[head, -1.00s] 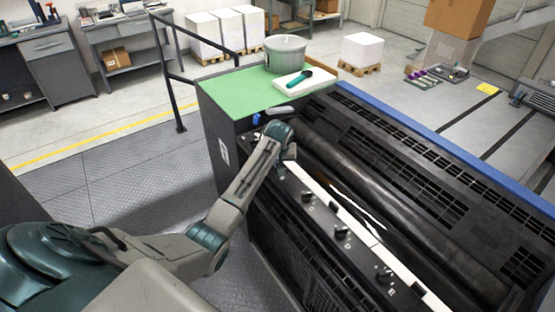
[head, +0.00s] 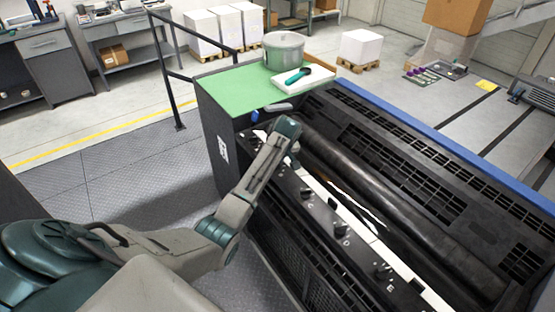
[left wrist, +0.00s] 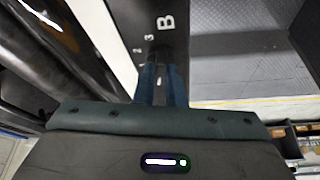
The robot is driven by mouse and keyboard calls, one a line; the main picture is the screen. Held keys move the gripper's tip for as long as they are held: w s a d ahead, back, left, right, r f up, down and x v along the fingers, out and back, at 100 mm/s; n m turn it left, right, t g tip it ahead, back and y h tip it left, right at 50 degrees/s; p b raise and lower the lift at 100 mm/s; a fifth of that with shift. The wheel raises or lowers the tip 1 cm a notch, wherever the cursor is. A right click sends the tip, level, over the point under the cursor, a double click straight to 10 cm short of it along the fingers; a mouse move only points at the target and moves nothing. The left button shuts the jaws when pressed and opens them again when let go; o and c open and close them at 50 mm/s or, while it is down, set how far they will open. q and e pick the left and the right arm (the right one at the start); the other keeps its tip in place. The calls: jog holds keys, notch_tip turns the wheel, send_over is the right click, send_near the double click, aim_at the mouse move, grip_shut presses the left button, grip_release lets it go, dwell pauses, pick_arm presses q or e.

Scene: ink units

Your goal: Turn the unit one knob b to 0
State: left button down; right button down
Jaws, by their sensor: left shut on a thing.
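My left gripper (left wrist: 162,72) reaches down onto the unit's black control strip (left wrist: 165,38). Its two dark blue fingers are shut on a small dark knob (left wrist: 160,77), mostly hidden between them; a short white mark shows there. A white letter B and the digits 3 and 2 are printed beside it on the strip. The knob's exact setting cannot be read. In the head view the gripper (head: 292,152) is at the far end of the strip, its fingertips hidden. My right gripper is not in view.
More black knobs (head: 341,229) stand along the strip nearer me. A long dark roller (head: 370,190) runs beside it. The green top (head: 232,90) beyond holds a grey pot (head: 284,50) and a white tray (head: 287,83) with a teal-handled tool.

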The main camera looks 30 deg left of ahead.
pick_arm(q)
jog(key=shift+r, duration=0.1)
jog(key=c, duration=1.5)
grip_release()
jog(key=shift+d+r+b, duration=0.1)
jog(key=shift+r+b, duration=0.2)
jog(key=shift+r, duration=0.05)
jog(key=b+v, duration=0.3)
jog(key=v, duration=0.7)
